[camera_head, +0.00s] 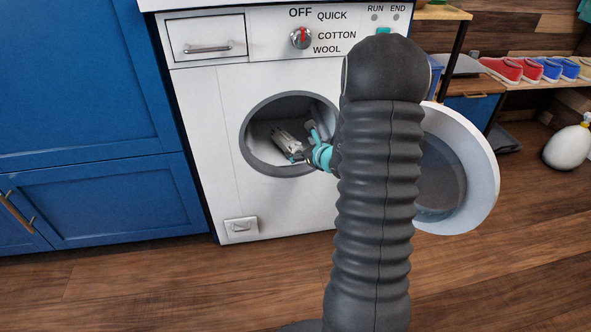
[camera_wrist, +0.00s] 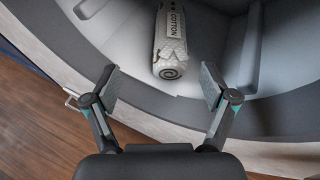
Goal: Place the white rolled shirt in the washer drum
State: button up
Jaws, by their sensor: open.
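The white rolled shirt (camera_wrist: 170,45) lies inside the washer drum (camera_wrist: 215,35), with "COTTON" printed on its side and its spiral end facing my gripper in the wrist view. In the head view the shirt (camera_head: 287,140) shows through the round door opening, partly covered by my gripper. My gripper (camera_wrist: 159,88) is open and empty, its fingers apart at the drum's mouth just short of the shirt. In the head view my gripper (camera_head: 302,146) is at the opening. The washer (camera_head: 215,120) has its round door (camera_head: 478,165) swung open to the right.
The washer's dial (camera_head: 301,38) and detergent drawer (camera_head: 208,40) are above the opening. Blue cabinets (camera_head: 90,90) stand at the left. A shelf at the right holds several coloured shoes (camera_head: 530,70), and a white bottle (camera_head: 568,147) stands on the floor. The wooden floor in front is clear.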

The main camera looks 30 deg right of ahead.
jog(key=s+a+r+n+g+y, duration=0.2)
jog(key=s+a+r+n, duration=0.25)
jog(key=a, duration=0.35)
jog(key=s+a+r+n+g+y, duration=0.1)
jog(key=s+a+r+n+y, duration=0.15)
jog(key=a+r+n, duration=0.35)
jog(key=s+a+r+n+g+y, duration=0.2)
jog(key=s+a+r+n, duration=0.3)
jog(key=a, duration=0.4)
jog(key=s+a+n+g+h, duration=0.3)
jog(key=s+n+g+h, duration=0.1)
jog(key=s+n, duration=1.2)
jog(key=s+d+r+n+t+h, duration=0.1)
jog(key=s+d+h, duration=0.2)
jog(key=s, duration=0.4)
jog(key=shift+d+r+h, duration=0.35)
jog(key=shift+d+r, duration=0.05)
jog(key=shift+d, duration=0.45)
jog(key=shift+s, duration=0.1)
